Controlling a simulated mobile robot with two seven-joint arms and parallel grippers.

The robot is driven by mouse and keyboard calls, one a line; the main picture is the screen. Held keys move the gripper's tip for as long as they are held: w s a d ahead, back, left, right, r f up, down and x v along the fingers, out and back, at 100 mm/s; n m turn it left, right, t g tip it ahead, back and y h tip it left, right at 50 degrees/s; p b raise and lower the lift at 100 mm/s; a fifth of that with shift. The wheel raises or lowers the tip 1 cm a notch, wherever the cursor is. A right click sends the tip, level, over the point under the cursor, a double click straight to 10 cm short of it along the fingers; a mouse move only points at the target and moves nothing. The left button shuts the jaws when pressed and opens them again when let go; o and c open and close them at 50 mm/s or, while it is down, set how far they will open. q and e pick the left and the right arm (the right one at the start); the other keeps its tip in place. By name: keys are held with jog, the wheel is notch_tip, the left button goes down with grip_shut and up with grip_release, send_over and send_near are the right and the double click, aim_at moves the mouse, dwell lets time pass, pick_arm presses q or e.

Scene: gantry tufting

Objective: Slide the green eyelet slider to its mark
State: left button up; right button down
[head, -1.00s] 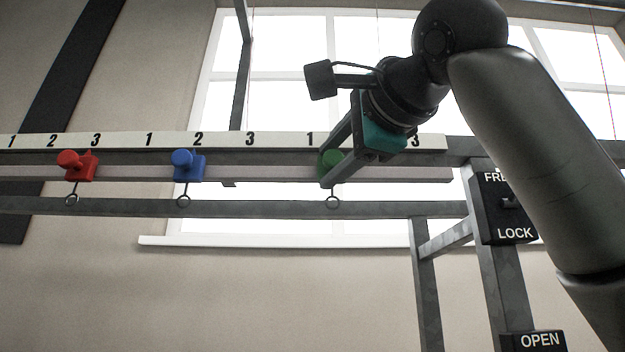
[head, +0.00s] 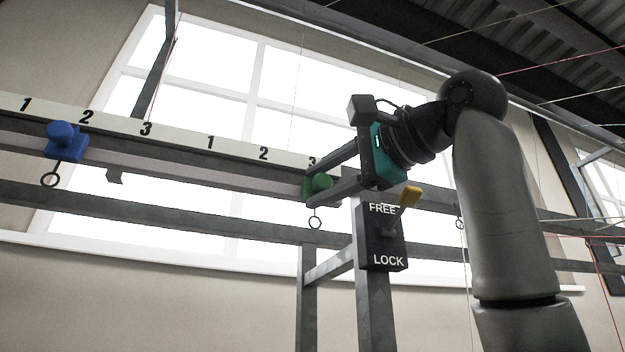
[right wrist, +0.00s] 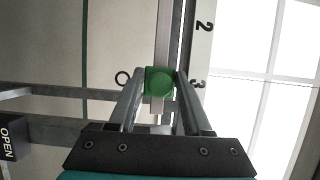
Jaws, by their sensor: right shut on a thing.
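The green eyelet slider (head: 319,183) sits on the rail near the right end of the number strip (head: 240,150), just below the last 3. Its small ring hangs under it. My right gripper (head: 308,186) is shut on the slider's knob, one finger above and one below. In the right wrist view the green slider (right wrist: 160,82) is between the two fingertips, level with the 3 on the strip (right wrist: 200,60). My left gripper is not in view.
A blue slider (head: 64,142) sits on the same rail at the far left, clear of the green one.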

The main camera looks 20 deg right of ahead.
jog(key=shift+d+f, duration=0.1)
jog(key=shift+d, duration=0.05)
jog(key=c, duration=0.7)
grip_release()
jog(key=shift+o, duration=0.3)
jog(key=shift+d, duration=0.2)
jog(key=shift+a, duration=0.1)
jog(key=shift+s, duration=0.15)
jog(key=shift+s, duration=0.35)
jog(key=b+v, duration=0.4)
jog(key=v, duration=1)
jog(key=shift+s+d, duration=0.15)
jog(key=shift+d, duration=0.15)
